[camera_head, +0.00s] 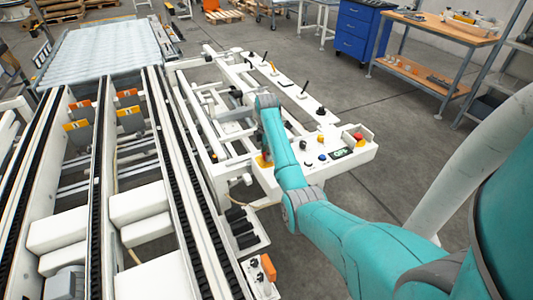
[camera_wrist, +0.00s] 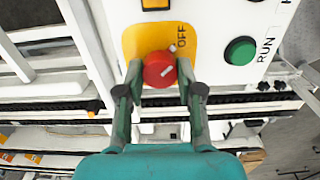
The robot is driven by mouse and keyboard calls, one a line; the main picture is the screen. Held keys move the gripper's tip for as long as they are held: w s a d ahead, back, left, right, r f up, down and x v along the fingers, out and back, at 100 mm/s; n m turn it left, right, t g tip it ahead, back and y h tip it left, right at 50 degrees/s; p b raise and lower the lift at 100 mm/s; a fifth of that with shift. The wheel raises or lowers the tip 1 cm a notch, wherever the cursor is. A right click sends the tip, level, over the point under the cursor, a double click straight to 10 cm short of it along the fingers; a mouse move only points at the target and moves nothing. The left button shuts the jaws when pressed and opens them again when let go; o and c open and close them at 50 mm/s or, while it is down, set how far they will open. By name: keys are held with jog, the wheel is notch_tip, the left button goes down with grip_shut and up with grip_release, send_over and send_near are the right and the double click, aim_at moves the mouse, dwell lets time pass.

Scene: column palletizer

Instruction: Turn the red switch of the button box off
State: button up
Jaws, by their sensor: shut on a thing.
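The button box (camera_head: 290,172) is a white panel right of the conveyor in the head view. In the wrist view, the round red switch (camera_wrist: 159,70) sits on a yellow plate (camera_wrist: 140,42) with the word OFF at its upper right. A short white mark at the knob's upper right edge lies towards OFF. My gripper (camera_wrist: 158,67) has one finger on each side of the red switch and is shut on it. In the head view my arm hides the switch and the fingers.
A green button (camera_wrist: 240,50) marked RUN is right of the switch. A red mushroom button (camera_head: 358,136) and a small green display (camera_head: 341,154) are on the box's right part. Conveyor rails (camera_head: 100,190) run along the left. Clear floor lies right of the box.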

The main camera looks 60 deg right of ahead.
jog(key=shift+n, duration=0.3)
jog(key=o, duration=1.2)
jog(key=shift+c, duration=0.2)
jog(key=shift+r, duration=3.7)
